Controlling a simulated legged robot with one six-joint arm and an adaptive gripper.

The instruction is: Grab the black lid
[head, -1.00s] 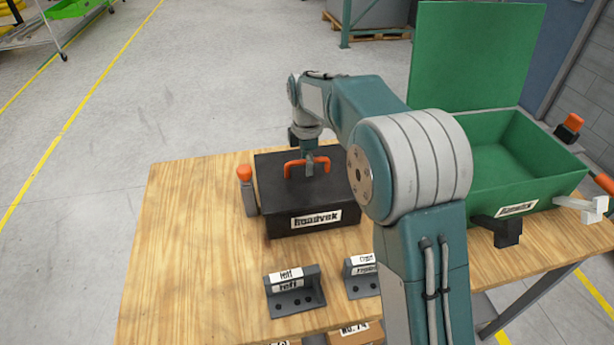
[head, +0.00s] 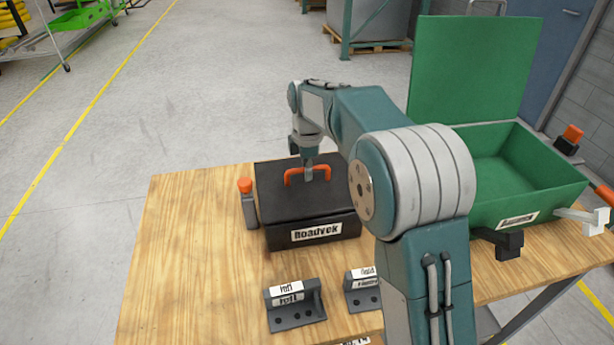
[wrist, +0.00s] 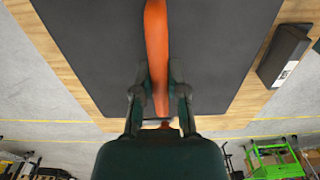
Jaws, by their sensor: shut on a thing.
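The black lid (head: 275,196) is on the black box labelled "Roadvek" (head: 315,233), on the wooden table. It has an orange handle (head: 293,177) across its top. My gripper (head: 309,174) is over the lid with its fingers at the handle. In the wrist view my gripper (wrist: 160,95) has a finger on each side of the orange handle (wrist: 156,45) and is shut on it, with the black lid (wrist: 90,40) below. The lid looks seated on the box; I cannot see a gap.
An orange-topped clamp (head: 248,203) stands at the box's left. Two grey brackets, left (head: 295,306) and right (head: 362,290), sit in front. An open green box (head: 550,190) is at the right. The wooden table (head: 185,240) is clear at the left.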

